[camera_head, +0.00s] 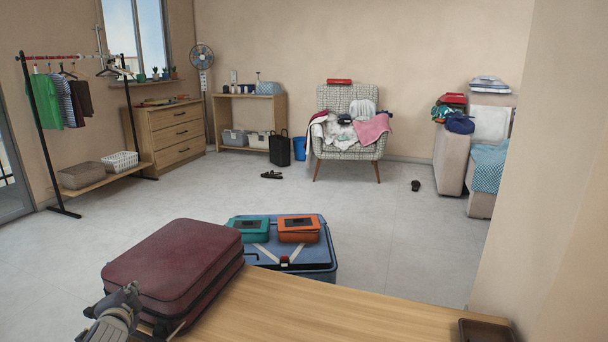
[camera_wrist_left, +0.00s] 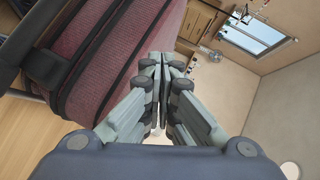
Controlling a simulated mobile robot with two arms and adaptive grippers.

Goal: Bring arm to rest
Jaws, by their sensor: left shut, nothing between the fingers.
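My left gripper (camera_head: 128,292) is at the lower left of the head view, close beside the left end of a maroon suitcase (camera_head: 175,262). In the left wrist view the gripper's fingers (camera_wrist_left: 165,65) are together with nothing between them. The suitcase (camera_wrist_left: 105,60) fills the upper left of that view, next to the fingers; I cannot tell whether they touch it. Most of my left arm is outside the head view. My right gripper is not in view.
The suitcase lies on a wooden table (camera_head: 300,310). A brown tray (camera_head: 487,331) is at its right end. The table's middle is clear.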

